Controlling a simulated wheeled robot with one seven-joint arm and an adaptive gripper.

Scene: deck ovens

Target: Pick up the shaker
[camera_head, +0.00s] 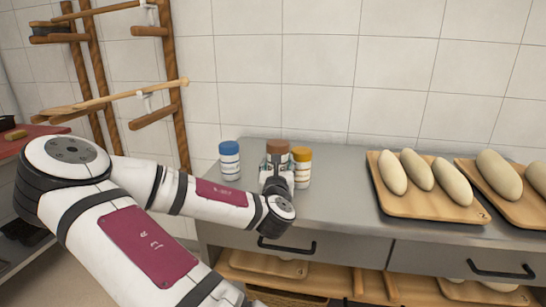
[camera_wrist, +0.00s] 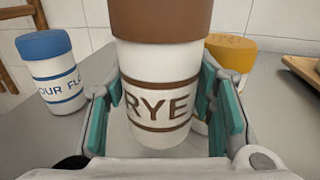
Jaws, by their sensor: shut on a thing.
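The shaker between my fingers is white with a brown lid, brown bands and the word "RYE" (camera_wrist: 160,95). In the head view its brown lid (camera_head: 277,146) shows above my gripper (camera_head: 276,172), and its body is mostly hidden by the arm. In the wrist view my gripper (camera_wrist: 165,108) has teal pads on both sides of this shaker and is shut on it. A blue-lidded shaker (camera_head: 230,161) stands to the left; it also shows in the wrist view (camera_wrist: 52,75). A yellow-lidded shaker (camera_head: 302,168) stands close on the right, partly hidden in the wrist view (camera_wrist: 230,60).
The shakers are on a grey metal counter (camera_head: 340,205) against a tiled wall. A wooden board (camera_head: 432,205) with pale loaves lies to the right, and another board (camera_head: 520,208) beyond it. Counter space between the yellow-lidded shaker and the first board is clear. Wooden racks stand at the left.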

